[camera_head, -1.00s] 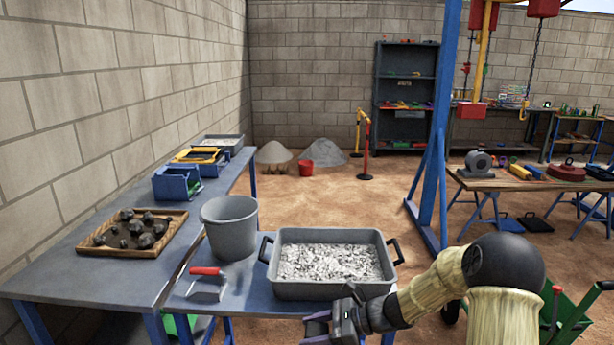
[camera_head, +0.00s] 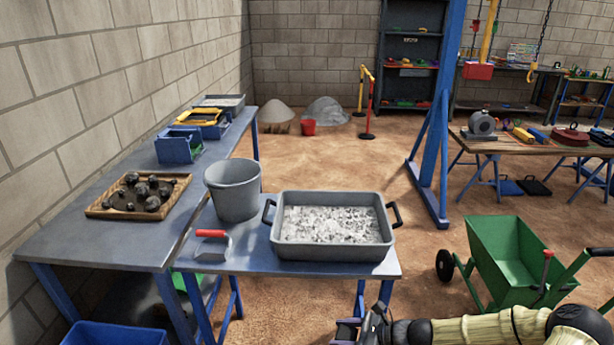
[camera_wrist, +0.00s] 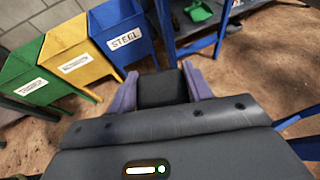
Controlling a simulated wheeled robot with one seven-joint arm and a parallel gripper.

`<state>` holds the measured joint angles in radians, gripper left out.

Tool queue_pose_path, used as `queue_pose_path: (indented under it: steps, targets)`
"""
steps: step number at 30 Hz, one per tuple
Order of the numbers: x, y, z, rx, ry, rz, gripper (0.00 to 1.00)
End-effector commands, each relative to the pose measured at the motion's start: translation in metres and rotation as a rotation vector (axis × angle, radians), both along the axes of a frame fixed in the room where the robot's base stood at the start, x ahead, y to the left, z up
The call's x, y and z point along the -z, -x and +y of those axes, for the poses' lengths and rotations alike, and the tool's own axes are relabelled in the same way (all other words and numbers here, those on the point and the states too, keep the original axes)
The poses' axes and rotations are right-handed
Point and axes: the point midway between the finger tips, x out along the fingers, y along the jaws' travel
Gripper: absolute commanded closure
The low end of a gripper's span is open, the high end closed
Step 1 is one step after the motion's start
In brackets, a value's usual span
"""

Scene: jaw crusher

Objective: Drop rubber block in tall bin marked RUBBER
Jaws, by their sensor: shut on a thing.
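My gripper (camera_head: 346,331) is low at the bottom edge of the head view, in front of the grey table. In the wrist view its two purple fingers are shut on a black rubber block (camera_wrist: 162,88). Three bins stand in a row at the upper left of the wrist view: a blue one marked STEEL (camera_wrist: 122,40), a yellow one (camera_wrist: 72,62) and a green one (camera_wrist: 30,82). The labels on the yellow and green bins are too blurred to read surely. The block is apart from all the bins.
A table with a grey tray (camera_head: 333,253), grey bucket (camera_head: 233,190) and red-handled scoop (camera_head: 212,240) stands ahead. A blue bin (camera_head: 115,335) shows at bottom left. A green wheelbarrow (camera_head: 505,262) stands right. Dirt floor beyond the table is open.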

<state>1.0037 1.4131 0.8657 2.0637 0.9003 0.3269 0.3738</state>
Motion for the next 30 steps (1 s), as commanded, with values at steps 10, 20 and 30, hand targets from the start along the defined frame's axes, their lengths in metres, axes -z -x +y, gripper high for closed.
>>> queue_pose_path:
  steps: [10,20,30]
  targets:
    - [0.029,0.012,-0.023,0.098,-0.006,0.001,0.75]
    - [0.05,0.019,-0.038,0.194,-0.004,0.002,0.75]
    - [0.064,0.023,-0.05,0.317,-0.004,0.001,0.75]
